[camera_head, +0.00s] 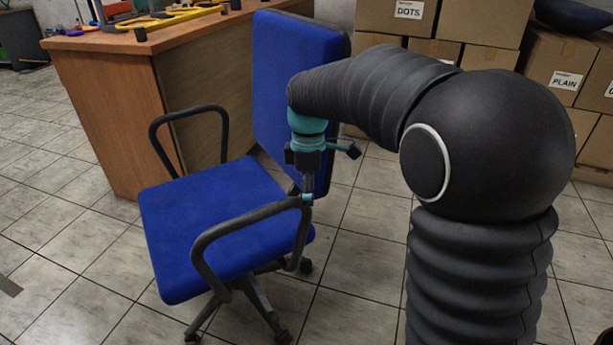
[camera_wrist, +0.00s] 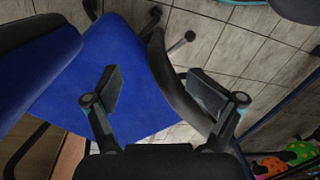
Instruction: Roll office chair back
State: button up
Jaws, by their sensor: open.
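The blue office chair (camera_head: 205,225) stands upright on the tiled floor, with its backrest (camera_head: 285,75) toward the desk and boxes. Its near black armrest (camera_head: 235,222) is a loop rising beside the seat. My gripper (camera_head: 307,198) is open and points down at the backrest end of this armrest. In the wrist view, the armrest (camera_wrist: 163,68) runs between my open fingers (camera_wrist: 158,92) and passes close to the right one. I cannot tell whether they touch. The blue seat (camera_wrist: 105,75) shows behind the left finger. My arm hides part of the backrest's right side.
A wooden desk (camera_head: 115,125) stands close behind the chair at the left. Stacked cardboard boxes (camera_head: 480,25) line the back right. Open tiled floor (camera_head: 60,265) lies at the left and front. Coloured dotted items (camera_wrist: 290,158) show at the wrist view's lower right.

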aim_at(305, 209)
jog(key=f, duration=0.4)
jog(key=shift+a+f, duration=0.2)
jog(key=shift+a, duration=0.1)
jog(key=shift+s+d+f, duration=0.1)
jog(key=shift+f, duration=0.3)
jog(key=shift+c, duration=0.2)
grip_shut()
